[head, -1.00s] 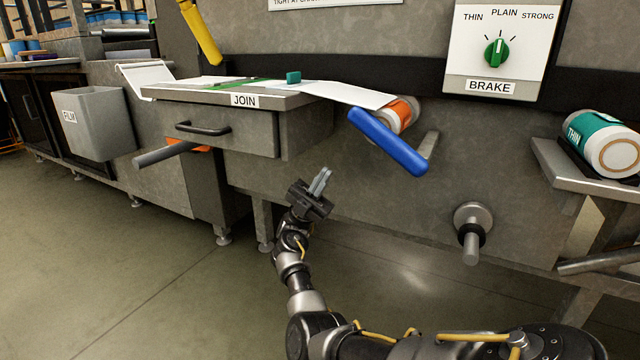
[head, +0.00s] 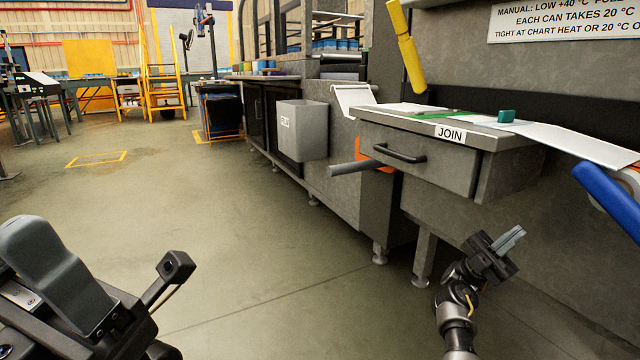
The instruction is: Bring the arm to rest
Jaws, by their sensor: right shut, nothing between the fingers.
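My right gripper (head: 509,242) is in the lower right of the head view. It is shut and empty, with its grey fingers pointing up and to the right. It is apart from the machine, below and in front of the drawer under the JOIN table (head: 440,121). My right arm runs down from it to the bottom edge.
The JOIN table's drawer handle (head: 400,153), a grey rod (head: 352,168) and a blue bar (head: 608,198) stick out from the machine. A yellow handle (head: 407,48) hangs above. A grey bin (head: 301,130) is on the cabinet side. The floor (head: 240,220) at middle left is clear.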

